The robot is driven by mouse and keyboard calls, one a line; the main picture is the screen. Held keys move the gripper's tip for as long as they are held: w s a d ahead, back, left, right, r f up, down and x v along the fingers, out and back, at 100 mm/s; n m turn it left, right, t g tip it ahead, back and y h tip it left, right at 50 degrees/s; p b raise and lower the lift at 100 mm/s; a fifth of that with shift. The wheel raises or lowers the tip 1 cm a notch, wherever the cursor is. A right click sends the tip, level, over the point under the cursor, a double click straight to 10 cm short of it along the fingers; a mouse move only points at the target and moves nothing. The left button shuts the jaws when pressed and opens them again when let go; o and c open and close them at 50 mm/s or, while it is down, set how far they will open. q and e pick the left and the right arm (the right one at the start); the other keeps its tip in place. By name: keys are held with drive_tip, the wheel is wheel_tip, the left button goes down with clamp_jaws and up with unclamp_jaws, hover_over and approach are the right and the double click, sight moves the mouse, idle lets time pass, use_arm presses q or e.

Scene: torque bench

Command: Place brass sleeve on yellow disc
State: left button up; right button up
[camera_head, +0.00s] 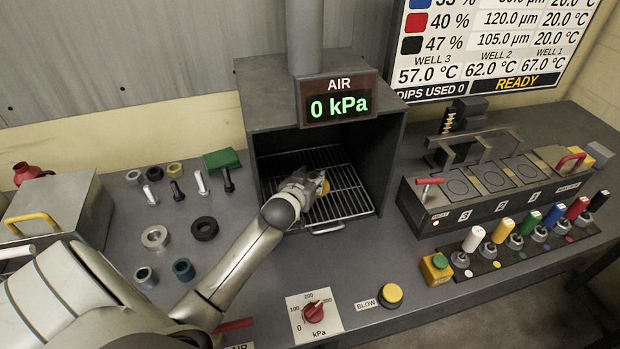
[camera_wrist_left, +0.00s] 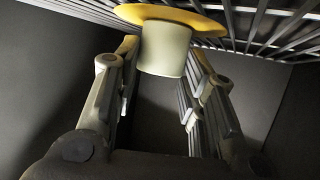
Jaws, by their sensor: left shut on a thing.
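My left gripper (camera_head: 318,184) reaches into the open booth and is shut on a pale cream sleeve (camera_wrist_left: 165,48) with a wide yellow brim (camera_wrist_left: 150,14). In the head view only a small yellow part (camera_head: 325,187) of it shows at the fingertips, above the wire rack. I cannot tell whether it touches the rack, or whether this is the brass sleeve. A brass-toned ring (camera_head: 175,169) stands among the loose parts at the left. A small yellow disc (camera_head: 497,264) lies on the dark strip at the right. My right gripper is out of view.
The booth (camera_head: 255,100) has side walls, a roof and a wire rack (camera_head: 345,190) around my gripper. A pressure knob (camera_head: 315,311) and yellow blow button (camera_head: 391,295) sit in front. Several coloured-handled tools stand at the right. The heated well block (camera_head: 480,205) is behind them.

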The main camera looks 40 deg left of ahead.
use_arm(q)
drive_tip(key=shift+w+a, duration=0.1)
drive_tip(key=shift+w, duration=0.05)
drive_tip(key=shift+f, duration=0.15)
drive_tip(key=o, duration=1.3)
drive_tip(key=shift+c, duration=0.2)
